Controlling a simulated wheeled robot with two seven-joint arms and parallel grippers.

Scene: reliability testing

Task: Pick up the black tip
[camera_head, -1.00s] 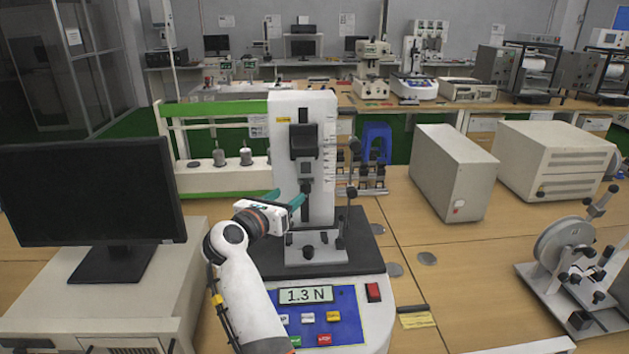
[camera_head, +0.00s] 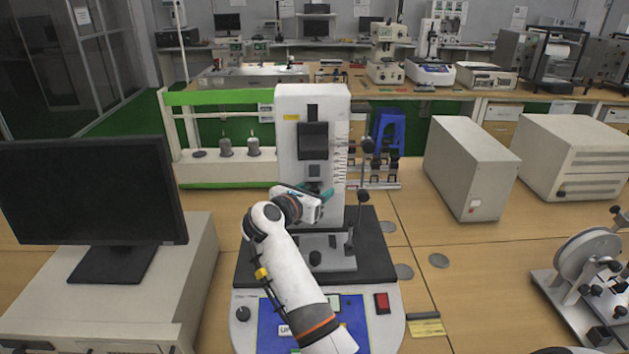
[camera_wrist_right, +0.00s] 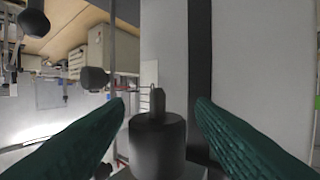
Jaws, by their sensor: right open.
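The black tip (camera_wrist_right: 157,138) shows in the right wrist view as a dark cylinder with a narrower stub on top. It stands between the two green fingers of my right gripper (camera_wrist_right: 160,105), with a gap on each side. My right gripper is open and empty. In the head view the right gripper (camera_head: 312,195) is at the front of the white force tester (camera_head: 312,105), above its dark base plate. I cannot make out the black tip in the head view, where the gripper and wrist cover that area. My left gripper is not in view.
A monitor (camera_head: 90,190) stands on a light cabinet at the left. A thin black post (camera_head: 362,200) rises just right of the gripper. Beige boxes (camera_head: 470,165) and a reel device (camera_head: 585,265) stand at the right. The desk (camera_head: 460,290) between is mostly clear.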

